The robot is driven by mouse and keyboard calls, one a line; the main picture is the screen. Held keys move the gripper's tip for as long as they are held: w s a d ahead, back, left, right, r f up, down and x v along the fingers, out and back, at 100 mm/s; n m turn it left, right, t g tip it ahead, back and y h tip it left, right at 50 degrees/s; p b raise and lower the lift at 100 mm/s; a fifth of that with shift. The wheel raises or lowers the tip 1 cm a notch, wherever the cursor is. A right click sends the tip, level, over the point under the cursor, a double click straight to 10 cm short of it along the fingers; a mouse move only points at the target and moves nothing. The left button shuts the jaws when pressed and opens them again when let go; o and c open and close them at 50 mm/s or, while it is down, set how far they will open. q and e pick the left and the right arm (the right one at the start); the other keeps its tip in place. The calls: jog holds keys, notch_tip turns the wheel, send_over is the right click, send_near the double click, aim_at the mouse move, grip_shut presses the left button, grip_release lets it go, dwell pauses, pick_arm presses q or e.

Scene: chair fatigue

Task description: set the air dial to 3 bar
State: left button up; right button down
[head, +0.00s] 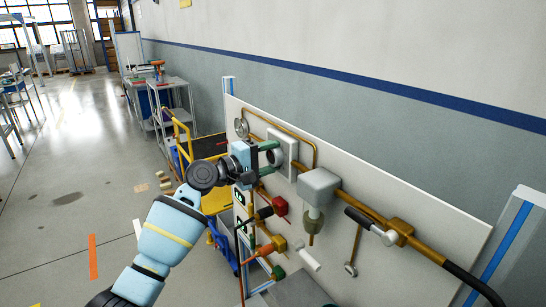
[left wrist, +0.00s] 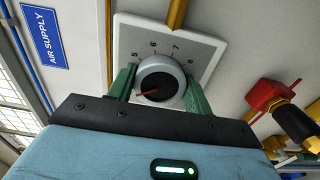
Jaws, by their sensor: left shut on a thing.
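The air dial is a round grey knob with a dark face and a red pointer, seen in the left wrist view (left wrist: 160,80) on a white square plate (left wrist: 207,50). The numbers 5, 6, 7 and 8 show along its upper edge. The red pointer points left and slightly down, and any number there is hidden by a finger. My left gripper (left wrist: 160,88) has its green fingers on either side of the knob and is shut on it. In the head view, my left gripper (head: 268,157) reaches the plate (head: 289,148) on the wall board. My right gripper is out of view.
A blue "AIR SUPPLY" sign (left wrist: 44,35) is beside the dial. A copper pipe (head: 315,142) loops near the plate. A grey box (head: 318,186), a red valve (head: 280,205) and a black-handled lever (head: 366,223) stick out from the board. A yellow cart (head: 209,147) stands behind.

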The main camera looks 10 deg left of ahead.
pick_arm(q)
jog(key=o, duration=1)
jog(key=shift+a, duration=0.1)
jog(key=shift+s+a+f, duration=0.1)
jog(key=shift+s+a, duration=0.3)
jog(key=shift+s, duration=0.05)
jog(key=v, duration=0.6)
jog(key=shift+s+a, duration=0.15)
jog(key=shift+s, duration=0.1)
